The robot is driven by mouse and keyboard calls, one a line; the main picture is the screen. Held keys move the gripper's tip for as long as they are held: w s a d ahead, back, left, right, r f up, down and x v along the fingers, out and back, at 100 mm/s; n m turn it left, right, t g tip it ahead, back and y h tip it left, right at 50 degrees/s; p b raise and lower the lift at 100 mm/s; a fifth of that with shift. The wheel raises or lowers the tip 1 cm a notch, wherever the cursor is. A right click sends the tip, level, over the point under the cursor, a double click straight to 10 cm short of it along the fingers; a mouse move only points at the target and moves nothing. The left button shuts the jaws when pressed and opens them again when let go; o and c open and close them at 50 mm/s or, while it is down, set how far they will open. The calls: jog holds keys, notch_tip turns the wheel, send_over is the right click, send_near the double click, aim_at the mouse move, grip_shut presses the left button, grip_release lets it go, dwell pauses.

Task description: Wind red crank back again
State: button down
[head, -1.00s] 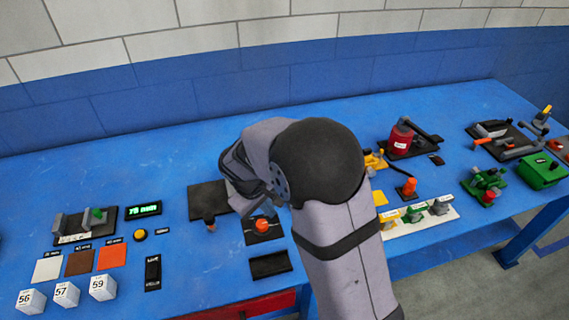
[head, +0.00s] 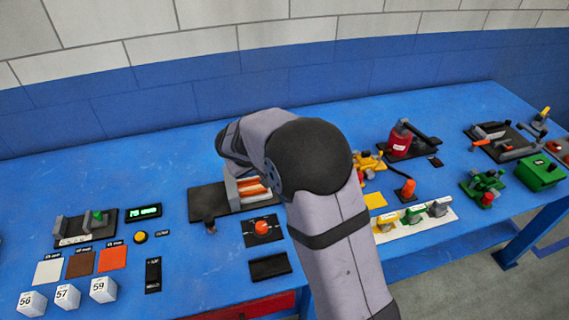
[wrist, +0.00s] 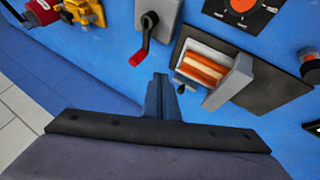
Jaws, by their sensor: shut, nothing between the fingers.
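The red crank handle (wrist: 138,58) shows in the wrist view, at the end of a dark crank arm on a grey housing (wrist: 158,18). My gripper (wrist: 160,78) is shut and empty, just below and to the right of the handle, with a small gap showing between them. To the right, a layered orange-and-white stack (wrist: 206,69) sits between pale grey jaws on a black base (wrist: 262,92). In the head view the stack (head: 252,188) is partly covered by my arm. The crank and my fingertips are hidden there.
An orange round knob (head: 262,228) on a black plate stands in front of the press. A green-lit display (head: 144,212) and yellow button (head: 140,237) lie left. A red cylinder (head: 400,140) and yellow device (head: 368,162) stand right. The back table strip is clear.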

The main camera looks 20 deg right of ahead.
jog(key=w+d+f+p, duration=0.4)
jog(key=d+f, duration=0.2)
jog(key=shift+w+d, duration=0.3)
jog(key=shift+w+d+m+b, duration=0.1)
jog(key=shift+m+b, duration=0.2)
jog(key=shift+b, duration=0.15)
